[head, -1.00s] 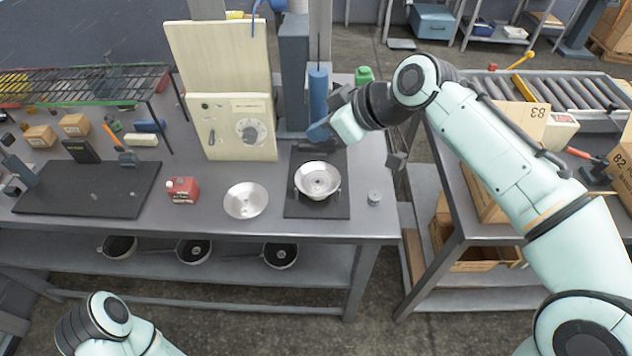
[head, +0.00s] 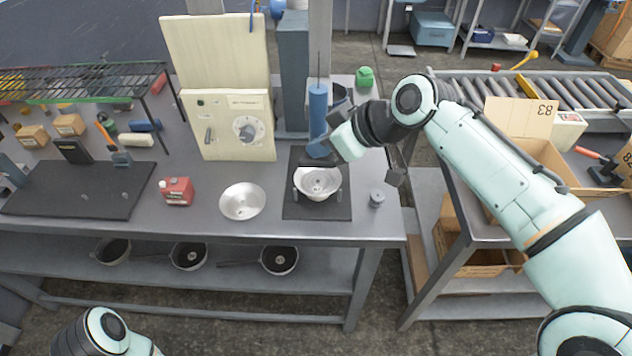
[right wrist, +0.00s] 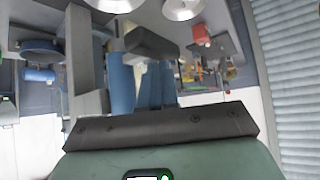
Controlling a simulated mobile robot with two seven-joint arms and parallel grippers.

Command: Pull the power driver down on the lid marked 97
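The blue power driver (head: 318,103) hangs upright on a thin cable or rod in front of the grey post, above the black mat. Below it a round silver lid (head: 304,184) sits on the mat; no number is legible on it. My right gripper (head: 326,150) reaches in from the right and appears shut on the driver's lower part, just above the lid's far rim. The fingers are mostly hidden by the wrist. Blue driver parts (right wrist: 122,85) show close to the gripper in the right wrist view. My left arm shows at the bottom left, its gripper out of frame.
A second silver dish (head: 242,201) and a red canister (head: 176,191) stand left of the black mat (head: 330,209). A small grey cylinder (head: 377,197) stands to its right. A cream panel box (head: 228,125) rises behind. Several pans lie on the lower shelf.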

